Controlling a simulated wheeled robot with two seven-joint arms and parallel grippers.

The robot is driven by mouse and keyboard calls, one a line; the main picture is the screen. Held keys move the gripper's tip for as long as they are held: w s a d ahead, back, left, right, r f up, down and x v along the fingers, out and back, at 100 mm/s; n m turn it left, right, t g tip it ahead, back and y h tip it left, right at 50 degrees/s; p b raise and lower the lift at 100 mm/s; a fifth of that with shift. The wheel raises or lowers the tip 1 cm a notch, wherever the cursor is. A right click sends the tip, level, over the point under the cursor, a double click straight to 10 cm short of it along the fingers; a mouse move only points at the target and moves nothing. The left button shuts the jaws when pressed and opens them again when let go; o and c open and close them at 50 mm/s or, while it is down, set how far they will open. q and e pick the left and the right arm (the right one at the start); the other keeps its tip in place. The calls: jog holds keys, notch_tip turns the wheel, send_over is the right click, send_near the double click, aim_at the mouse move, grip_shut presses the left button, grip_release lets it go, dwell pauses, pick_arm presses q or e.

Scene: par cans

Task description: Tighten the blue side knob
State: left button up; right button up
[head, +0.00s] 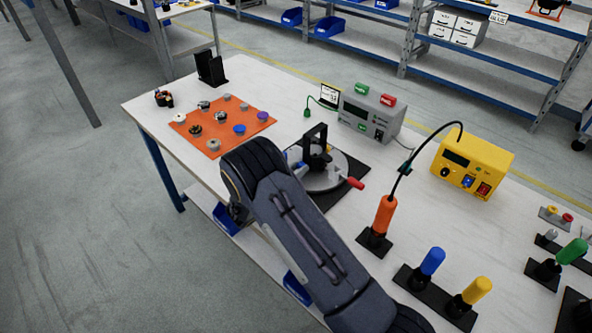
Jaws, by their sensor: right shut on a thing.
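A round grey fixture (322,180) with an upright black bracket (317,147) sits on a black base plate on the table. A red-handled lever (349,183) sticks out at its right. A small bit of blue, the blue side knob (288,154), shows at the fixture's left side, beside my right arm. My right arm crosses the front of the table and covers the fixture's left part. My right gripper (290,163) is mostly hidden by this arm, at the knob, and is shut on it. The finger contact is hidden. My left gripper is not in view.
An orange mat (259,131) with several knobs and caps lies at the left. A grey instrument (370,113) and a yellow one (471,165) stand behind and right. An orange-handled driver (383,214) and blue and yellow handles (432,262) stand in holders at the right.

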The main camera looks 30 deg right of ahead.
jog(key=shift+f+m+b, duration=0.25)
jog(key=shift+m+b, duration=0.95)
jog(key=shift+b, duration=0.5)
jog(key=m+b, duration=0.3)
jog(key=shift+s+r+m+b, duration=0.1)
jog(key=shift+r+m+b, duration=0.05)
jog(key=shift+m+b, duration=0.55)
jog(key=o, duration=1)
jog(key=shift+r, duration=0.1)
jog(key=shift+a, duration=0.1)
jog(key=v, duration=0.7)
jog(key=shift+s+a, duration=0.15)
jog(key=shift+a, duration=0.15)
